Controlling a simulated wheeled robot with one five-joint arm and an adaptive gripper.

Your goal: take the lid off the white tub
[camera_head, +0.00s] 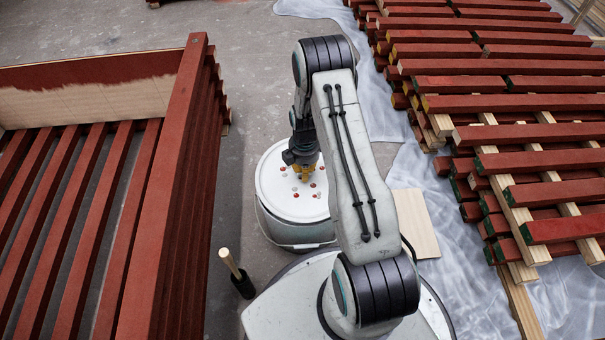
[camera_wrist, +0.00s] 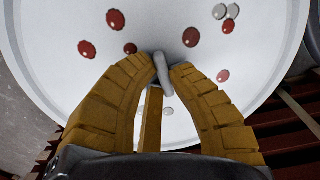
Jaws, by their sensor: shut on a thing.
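The white tub (camera_head: 292,233) stands on the floor in front of my base. Its round white lid (camera_head: 271,183) has red and grey spots and looks level on top; I see no clear gap beneath it. The lid fills much of the wrist view (camera_wrist: 65,65). My gripper (camera_head: 304,172) is over the lid, with its yellow fingers (camera_wrist: 162,78) closed around a small pale grey handle (camera_wrist: 161,68) near the lid's middle. The fingers hide the lower part of the handle.
A red-painted slatted frame (camera_head: 165,170) stands to the left. Stacked red battens (camera_head: 500,85) lie on plastic sheeting (camera_head: 440,215) to the right. A pale board (camera_head: 414,220) lies right of my arm. Bare floor (camera_head: 245,75) is open behind the tub.

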